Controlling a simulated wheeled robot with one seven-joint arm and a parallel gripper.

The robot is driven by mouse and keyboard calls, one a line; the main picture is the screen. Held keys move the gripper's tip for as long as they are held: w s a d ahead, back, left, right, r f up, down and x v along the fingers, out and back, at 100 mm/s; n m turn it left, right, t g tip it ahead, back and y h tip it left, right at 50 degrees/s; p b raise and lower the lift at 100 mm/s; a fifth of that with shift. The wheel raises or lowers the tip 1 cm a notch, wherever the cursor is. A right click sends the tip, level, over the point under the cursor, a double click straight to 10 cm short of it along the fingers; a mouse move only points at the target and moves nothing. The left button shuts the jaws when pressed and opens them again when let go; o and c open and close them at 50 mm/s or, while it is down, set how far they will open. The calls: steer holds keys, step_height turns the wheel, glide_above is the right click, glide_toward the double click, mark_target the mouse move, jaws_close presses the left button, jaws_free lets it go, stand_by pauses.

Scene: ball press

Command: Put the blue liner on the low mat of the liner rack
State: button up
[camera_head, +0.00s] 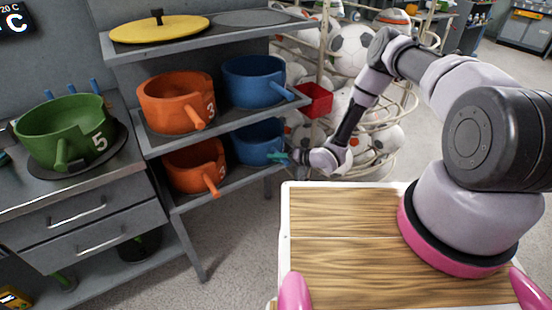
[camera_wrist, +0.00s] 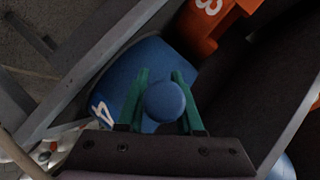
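The blue liner (camera_head: 256,143) is on the low level of the grey liner rack (camera_head: 236,122), right of an orange liner. It also shows in the wrist view (camera_wrist: 122,84) with a white 4 on its side. My gripper (camera_head: 281,157) is at its handle, at the right front of the low level. In the wrist view my gripper's green fingers (camera_wrist: 160,88) lie against both sides of the round-ended blue handle (camera_wrist: 165,102), shut on it. The liner looks upright. Its base and the low mat are hidden, so I cannot tell whether they touch.
Orange liners (camera_head: 178,102) (camera_head: 194,166) stand on the middle and low levels, with another blue liner (camera_head: 254,79) on the middle level. The middle shelf is close above my gripper. A green pot (camera_head: 64,130) stands on the left counter. A ball rack (camera_head: 352,48) stands behind my arm.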

steer(key=shift+o, duration=0.9)
steer(key=v, duration=1.2)
steer(key=shift+r, duration=0.2)
